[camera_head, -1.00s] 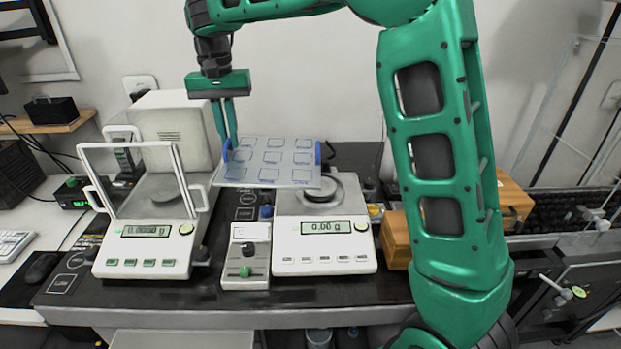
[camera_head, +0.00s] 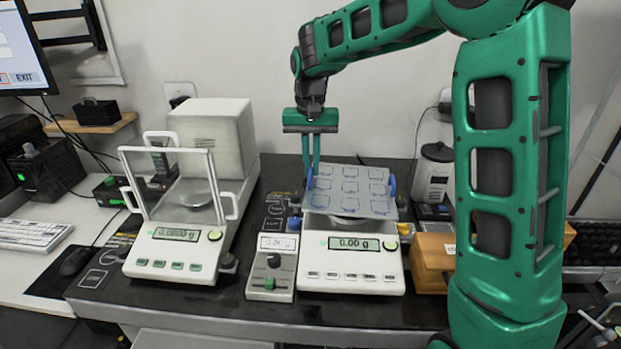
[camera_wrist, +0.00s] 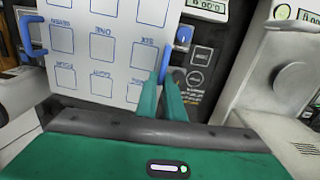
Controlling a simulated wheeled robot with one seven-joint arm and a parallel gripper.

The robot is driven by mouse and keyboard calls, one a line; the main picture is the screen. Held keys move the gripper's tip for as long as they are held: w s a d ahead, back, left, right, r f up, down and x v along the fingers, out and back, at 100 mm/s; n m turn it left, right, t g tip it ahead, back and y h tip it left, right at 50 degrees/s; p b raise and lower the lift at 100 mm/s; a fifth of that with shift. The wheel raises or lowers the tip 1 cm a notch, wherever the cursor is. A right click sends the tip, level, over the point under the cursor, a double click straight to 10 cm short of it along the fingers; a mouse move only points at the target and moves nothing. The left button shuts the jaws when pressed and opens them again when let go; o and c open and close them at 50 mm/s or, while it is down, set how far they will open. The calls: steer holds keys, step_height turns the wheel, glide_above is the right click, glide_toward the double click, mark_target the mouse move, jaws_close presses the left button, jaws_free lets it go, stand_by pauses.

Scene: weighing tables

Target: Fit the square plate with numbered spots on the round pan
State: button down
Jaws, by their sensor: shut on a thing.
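The square plate (camera_head: 352,190) is thin and pale, with blue outlined spots and a blue handle on each of two opposite sides. It hovers over the right-hand balance, whose round pan is almost wholly hidden beneath it. My gripper (camera_head: 310,182) points down and is shut on the plate's left blue handle. The wrist view shows the plate (camera_wrist: 100,50) with number words upside down, and my fingers (camera_wrist: 165,98) at the handle (camera_wrist: 183,38) on its right edge. I cannot tell whether the plate touches the pan.
The right-hand balance (camera_head: 350,268) reads 0.00 g. A left balance with a glass draft shield (camera_head: 175,235) stands to its left, and a small control box (camera_head: 271,268) between them. A wooden box (camera_head: 432,262) is close on the right, behind my arm.

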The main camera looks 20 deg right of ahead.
steer(key=shift+f, duration=1.95)
steer(key=c, duration=1.9)
jaws_free()
step_height(320, 180, up, 12)
steer(key=shift+a, duration=0.15)
